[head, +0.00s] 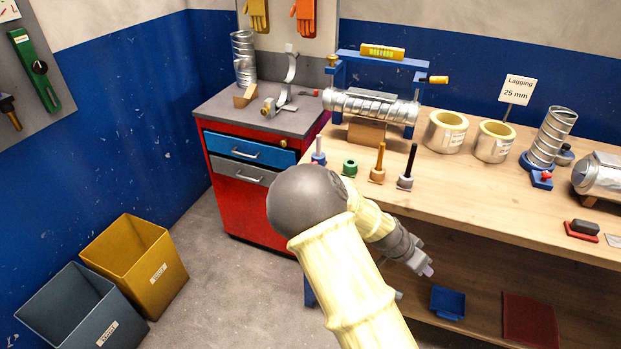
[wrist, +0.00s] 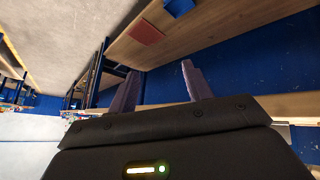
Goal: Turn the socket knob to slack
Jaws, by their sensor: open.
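A blue socket (head: 540,163) on the bench at the right holds an upright spiral duct (head: 555,132). A small blue block with a red knob (head: 545,175) stands at its front; this looks like the socket knob, but its setting is too small to read. My gripper (head: 426,269) is low in front of the bench's front edge, well below and left of the knob, touching nothing visible. In the wrist view my gripper (wrist: 158,86) has its two purple fingers apart with nothing between them. The knob is not seen in the wrist view.
Pegs with bases, including a green ring (head: 350,167), line the bench's front left. Insulation rolls (head: 446,132) stand behind. A silver duct piece (head: 597,176) and a dark block on a red pad (head: 583,229) flank the knob's right. The lower shelf holds a blue tray (head: 448,302).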

